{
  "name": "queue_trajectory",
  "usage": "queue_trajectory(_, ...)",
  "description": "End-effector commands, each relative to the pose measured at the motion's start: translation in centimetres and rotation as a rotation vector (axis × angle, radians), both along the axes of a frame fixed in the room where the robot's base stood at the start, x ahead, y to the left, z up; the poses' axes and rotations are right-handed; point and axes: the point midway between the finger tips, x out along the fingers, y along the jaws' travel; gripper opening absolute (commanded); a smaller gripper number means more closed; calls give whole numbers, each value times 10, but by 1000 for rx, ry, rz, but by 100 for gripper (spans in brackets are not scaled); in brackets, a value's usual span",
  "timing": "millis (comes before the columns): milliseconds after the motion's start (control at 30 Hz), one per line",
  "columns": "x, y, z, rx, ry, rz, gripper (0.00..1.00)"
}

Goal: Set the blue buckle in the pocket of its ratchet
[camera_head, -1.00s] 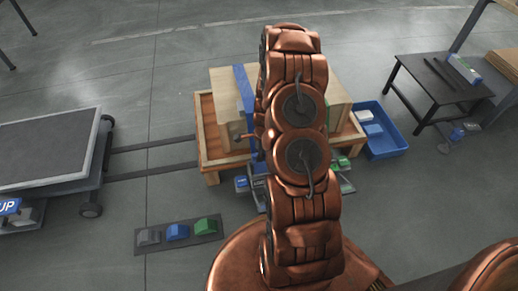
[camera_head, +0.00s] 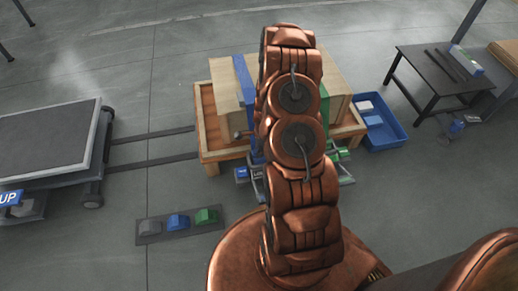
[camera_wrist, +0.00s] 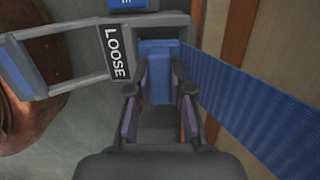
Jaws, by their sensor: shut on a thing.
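In the wrist view, my gripper (camera_wrist: 160,98) is shut on the blue buckle (camera_wrist: 157,68), with a dark finger on each side of it. The buckle is over the grey ratchet (camera_wrist: 183,28), beside its black LOOSE label (camera_wrist: 116,52). I cannot tell how deep it sits in the pocket, which the buckle and my fingers partly hide. The ribbed blue strap (camera_wrist: 250,95) runs down to the right beside the gripper. In the head view, the strap (camera_head: 244,80) crosses the wooden load, and my arm hides the gripper and buckle.
The wooden pallet (camera_head: 208,105) carries the load. A green strap (camera_head: 325,70) lies right of the blue one. A blue bin (camera_head: 398,143), a black table (camera_head: 425,78) and a grey cart (camera_head: 45,130) stand around. A dark floor strip (camera_head: 150,238) bears grey, blue and green blocks.

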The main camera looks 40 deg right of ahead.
Motion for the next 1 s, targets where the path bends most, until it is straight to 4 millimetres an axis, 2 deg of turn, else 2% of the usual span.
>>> queue_trajectory(367,1,0,0,0,-1,0,0)
queue_trajectory(1000,1,0,-14,-1,-2,0,0)
